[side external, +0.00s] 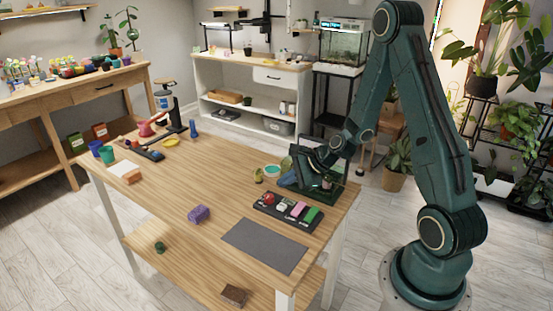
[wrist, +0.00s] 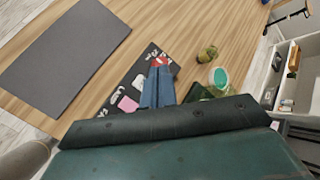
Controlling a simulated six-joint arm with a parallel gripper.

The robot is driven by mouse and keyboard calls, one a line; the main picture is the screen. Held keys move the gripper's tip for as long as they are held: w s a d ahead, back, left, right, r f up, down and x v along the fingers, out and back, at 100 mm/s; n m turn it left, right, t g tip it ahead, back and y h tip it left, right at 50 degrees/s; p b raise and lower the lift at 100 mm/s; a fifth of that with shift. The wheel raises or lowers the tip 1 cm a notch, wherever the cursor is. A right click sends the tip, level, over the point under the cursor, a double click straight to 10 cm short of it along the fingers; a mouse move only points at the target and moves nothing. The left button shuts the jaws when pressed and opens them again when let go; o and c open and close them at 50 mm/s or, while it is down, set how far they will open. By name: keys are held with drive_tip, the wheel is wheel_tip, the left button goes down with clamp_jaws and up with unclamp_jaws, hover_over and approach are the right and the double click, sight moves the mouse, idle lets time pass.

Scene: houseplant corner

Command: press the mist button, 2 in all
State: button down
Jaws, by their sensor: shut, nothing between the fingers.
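A dark panel (side external: 262,206) lies on the wooden table, with a round red button (side external: 268,198) at its left end and pink, green and pale pieces along it. The panel (wrist: 128,78) also shows in the wrist view, with a red part (wrist: 161,61) at its far end. I cannot tell which control is the mist button. My gripper (wrist: 158,72) has its two blue fingers together and empty. In that view the fingertips overlap the red part's near edge; I cannot tell whether they touch. In the side view the fingertips are not clear.
A grey mat (side external: 264,246) lies in front of the panel. A purple block (side external: 199,215) sits to the left. A small olive object (wrist: 207,54) and a teal-topped cup (wrist: 219,77) stand near my gripper. The table's middle is mostly clear.

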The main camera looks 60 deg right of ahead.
sight(286, 206)
drive_tip(key=shift+f, duration=2.75)
drive_tip(key=shift+f, duration=0.95)
idle(1.0)
drive_tip(key=shift+r, duration=0.1)
idle(0.4)
drive_tip(key=shift+r, duration=0.8)
drive_tip(key=shift+r, duration=0.1)
drive_tip(key=shift+r, duration=2.45)
